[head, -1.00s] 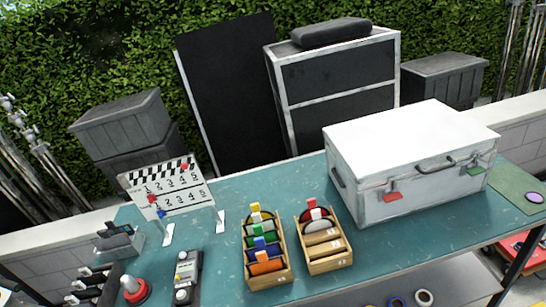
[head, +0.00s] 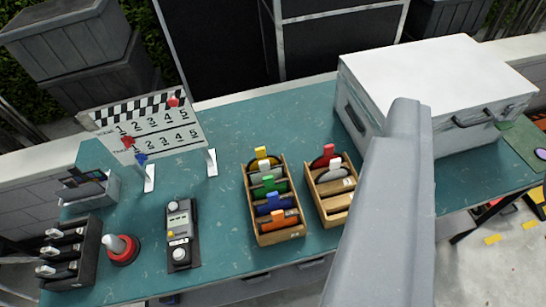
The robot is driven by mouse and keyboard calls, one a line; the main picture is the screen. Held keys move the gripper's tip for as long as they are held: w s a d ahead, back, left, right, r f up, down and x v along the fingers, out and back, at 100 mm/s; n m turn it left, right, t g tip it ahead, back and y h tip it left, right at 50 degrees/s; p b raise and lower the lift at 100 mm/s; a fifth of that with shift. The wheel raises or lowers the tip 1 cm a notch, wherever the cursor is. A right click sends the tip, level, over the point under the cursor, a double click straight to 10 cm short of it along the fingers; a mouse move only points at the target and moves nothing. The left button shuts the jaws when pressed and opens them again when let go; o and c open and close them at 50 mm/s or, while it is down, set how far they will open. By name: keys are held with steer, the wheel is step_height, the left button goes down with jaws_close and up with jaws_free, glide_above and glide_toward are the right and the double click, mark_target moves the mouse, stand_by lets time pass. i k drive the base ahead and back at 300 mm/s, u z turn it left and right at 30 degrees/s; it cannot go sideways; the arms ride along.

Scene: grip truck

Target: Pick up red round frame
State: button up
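The red round frame (head: 321,161) stands in the back slot of the right wooden rack (head: 330,205) on the teal table. It has a red tab on top. A white-tabbed frame (head: 335,172) stands just in front of it and hides its lower part. The rack's front slots look empty. A grey arm link of mine crosses the right part of the view and covers the rack's front right corner. My gripper itself does not show.
The left wooden rack (head: 263,229) holds yellow, white, green, blue and orange tabbed frames. A large white case (head: 430,75) stands right of the racks. A light meter (head: 180,238), red-based button (head: 121,250) and clapperboard (head: 150,130) are at left. Bare table lies behind the racks.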

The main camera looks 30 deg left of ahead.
mark_target(323, 162)
steer(key=u, duration=0.65)
steer(key=i, duration=1.05)
steer(key=z, duration=0.05)
